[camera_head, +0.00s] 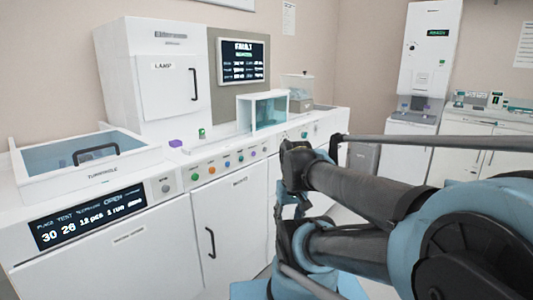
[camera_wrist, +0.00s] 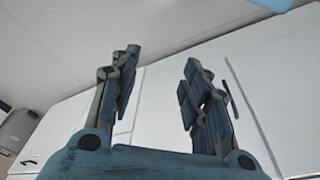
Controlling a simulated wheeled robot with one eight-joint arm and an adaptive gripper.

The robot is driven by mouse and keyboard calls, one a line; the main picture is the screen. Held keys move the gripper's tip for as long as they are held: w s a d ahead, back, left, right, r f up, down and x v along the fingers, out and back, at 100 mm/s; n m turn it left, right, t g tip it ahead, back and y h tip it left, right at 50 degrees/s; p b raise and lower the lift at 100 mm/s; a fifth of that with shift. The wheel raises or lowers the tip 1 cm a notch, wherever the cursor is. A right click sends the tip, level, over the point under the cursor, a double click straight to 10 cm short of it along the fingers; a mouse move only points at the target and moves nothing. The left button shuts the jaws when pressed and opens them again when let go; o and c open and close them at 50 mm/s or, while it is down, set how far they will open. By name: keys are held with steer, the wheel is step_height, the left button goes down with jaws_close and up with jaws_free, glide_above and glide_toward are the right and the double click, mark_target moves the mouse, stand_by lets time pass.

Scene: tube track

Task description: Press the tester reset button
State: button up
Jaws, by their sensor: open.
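A row of small coloured buttons (camera_head: 226,164) runs along the front panel of the white counter in the head view. A single grey button (camera_head: 165,187) sits left of the row, beside the dark display (camera_head: 88,217). More small buttons (camera_head: 304,134) show farther right on the same panel. The labels are too small to tell which is the tester reset button. My gripper (camera_wrist: 162,58) is open and empty in the wrist view, its two fingers apart before white cabinet fronts. In the head view my arm reaches toward the counter's right part; I cannot make out the fingers there.
A tall white cabinet (camera_head: 121,72), a screen reading FAULT (camera_head: 243,61) and a clear teal box (camera_head: 271,110) stand behind the panel. A black door handle (camera_head: 210,243) sticks out below.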

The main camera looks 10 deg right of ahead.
steer(key=shift+s+r, duration=0.25)
steer(key=shift+s, duration=0.05)
steer(key=c, duration=0.4)
steer(key=w+r+m, duration=0.1)
steer(key=w+m, duration=0.1)
steer(key=w+r+m+y, duration=0.1)
steer(key=w+r+m, duration=0.1)
steer(key=w, duration=0.1)
steer(key=w+a+r+m, duration=0.1)
steer(key=w+r+m, duration=0.1)
steer(key=shift+w+a+r+m+y, duration=0.1)
steer(key=shift+w+r+m+y, duration=0.2)
steer(key=shift+y, duration=0.1)
jaws_close()
steer(key=w+d+r+m+t+y, duration=0.1)
steer(key=w+d+r+m, duration=0.2)
steer(key=w+m, duration=0.3)
steer(key=w+d+r+m+t+y, duration=0.1)
steer(key=w+d+m, duration=0.4)
steer(key=w, duration=0.8)
steer(key=w+d+r+m+t+y, duration=0.2)
steer(key=w+d+r+m, duration=0.2)
steer(key=w+m, duration=0.5)
steer(key=shift+w+r+y, duration=0.4)
steer(key=shift+w+r, duration=0.25)
